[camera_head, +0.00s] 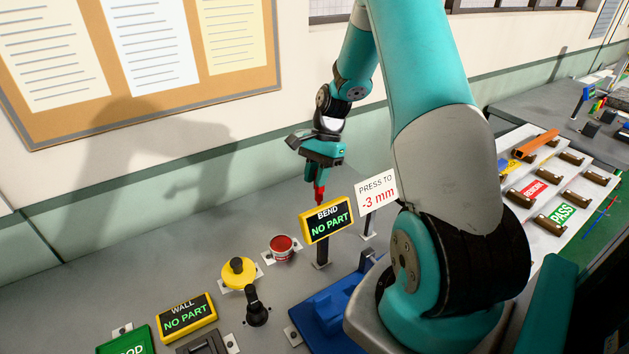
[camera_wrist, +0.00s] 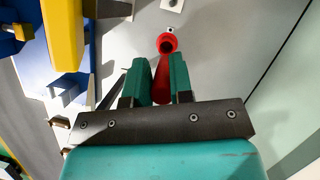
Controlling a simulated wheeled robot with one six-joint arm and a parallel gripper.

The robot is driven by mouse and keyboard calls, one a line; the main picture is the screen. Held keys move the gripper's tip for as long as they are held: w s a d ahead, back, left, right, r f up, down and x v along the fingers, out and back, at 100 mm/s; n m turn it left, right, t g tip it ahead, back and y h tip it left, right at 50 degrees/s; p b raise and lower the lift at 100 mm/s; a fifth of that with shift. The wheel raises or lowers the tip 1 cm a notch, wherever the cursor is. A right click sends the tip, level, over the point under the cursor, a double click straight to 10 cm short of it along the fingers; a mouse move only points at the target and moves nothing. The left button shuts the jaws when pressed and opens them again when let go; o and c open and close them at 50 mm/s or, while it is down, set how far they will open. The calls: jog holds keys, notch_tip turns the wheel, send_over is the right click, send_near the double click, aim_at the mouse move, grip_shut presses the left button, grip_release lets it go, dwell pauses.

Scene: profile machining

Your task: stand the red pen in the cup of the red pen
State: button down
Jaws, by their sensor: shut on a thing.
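My gripper (camera_head: 322,160) is shut on the red pen (camera_head: 319,190) and holds it above the grey bench, tip down. The pen's lower end is close to the top of the BEND display in the head view. In the wrist view the pen (camera_wrist: 162,80) is between the two teal fingers (camera_wrist: 164,78). A red round cup-like piece (camera_head: 281,248) stands on the bench, left of and nearer than the pen in the head view. In the wrist view a red round rim (camera_wrist: 168,43) shows just past the pen; I cannot tell whether it is the cup or the pen's end.
The yellow BEND display (camera_head: 327,220) and the PRESS TO sign (camera_head: 377,192) stand close to the pen. A yellow round piece (camera_head: 238,272), a black knob (camera_head: 256,308) and the WALL display (camera_head: 186,316) are left of them. A blue fixture (camera_head: 335,305) is in front.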

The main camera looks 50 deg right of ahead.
aim_at(317, 200)
jog(key=shift+a+r, duration=0.1)
jog(key=shift+r, duration=0.05)
notch_tip(317, 200, down, 5)
jog(key=shift+f+b, duration=0.1)
jog(key=shift+b, duration=0.85)
jog(key=shift+p, duration=0.6)
dwell(1.2)
jog(key=shift+f+b, duration=1.4)
jog(key=shift+f, duration=0.9)
jog(key=shift+r+p, duration=0.1)
jog(key=shift+p, duration=0.25)
dwell(1.2)
dwell(0.5)
jog(key=c, duration=0.9)
grip_release()
